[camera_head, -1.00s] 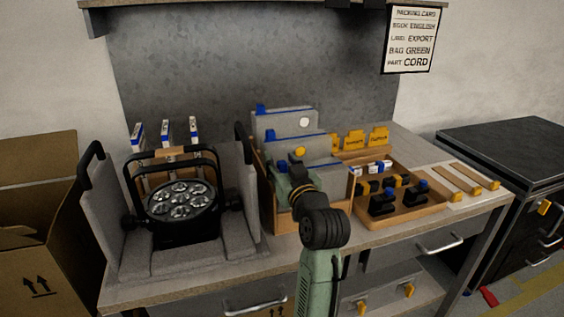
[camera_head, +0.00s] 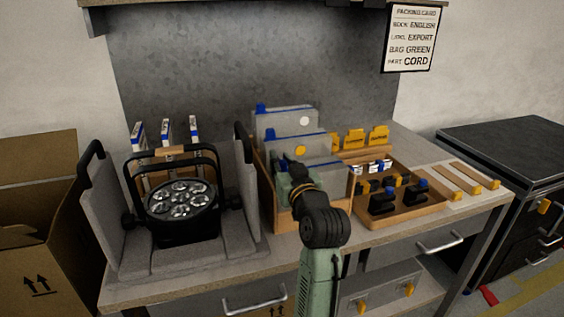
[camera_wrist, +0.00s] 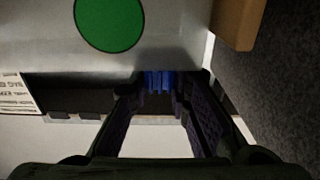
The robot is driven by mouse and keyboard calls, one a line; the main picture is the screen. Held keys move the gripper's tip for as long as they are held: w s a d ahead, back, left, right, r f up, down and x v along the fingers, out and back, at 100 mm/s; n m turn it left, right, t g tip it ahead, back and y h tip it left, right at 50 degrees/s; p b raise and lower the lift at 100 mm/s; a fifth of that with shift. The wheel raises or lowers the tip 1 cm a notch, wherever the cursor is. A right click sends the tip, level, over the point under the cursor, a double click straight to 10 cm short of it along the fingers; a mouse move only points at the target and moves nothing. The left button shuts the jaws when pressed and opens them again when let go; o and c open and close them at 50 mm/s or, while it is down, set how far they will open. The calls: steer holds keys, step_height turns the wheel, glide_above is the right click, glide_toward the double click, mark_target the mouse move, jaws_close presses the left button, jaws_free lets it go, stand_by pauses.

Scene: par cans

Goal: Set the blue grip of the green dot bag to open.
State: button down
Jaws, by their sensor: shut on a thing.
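The green dot bag (camera_wrist: 60,55) fills the upper part of the wrist view, a grey face with a large green dot. Its blue grip (camera_wrist: 158,80) sits at the bag's edge, between the tips of my gripper (camera_wrist: 160,92). My gripper is shut on the blue grip; the tips partly hide it.
A wooden tray (camera_head: 415,208) with black parts lies right of the box. A stage light (camera_head: 182,200) rests in a grey foam case at left. A packing card (camera_head: 411,40) on the wall reads bag green. An open carton (camera_head: 40,215) stands far left.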

mark_target(337, 162)
steer(key=w+d, duration=0.1)
steer(key=d, duration=0.3)
steer(key=w+d+b, duration=0.1)
steer(key=w+d, duration=0.1)
steer(key=d, duration=0.3)
steer(key=w+d+b, duration=0.1)
steer(key=d, duration=0.4)
steer(key=shift+w+d, duration=0.15)
steer(key=shift+w, duration=0.2)
steer(key=c, duration=1.4)
jaws_free()
steer(key=shift+c, duration=0.2)
steer(key=shift+s, duration=0.1)
steer(key=v, duration=1.2)
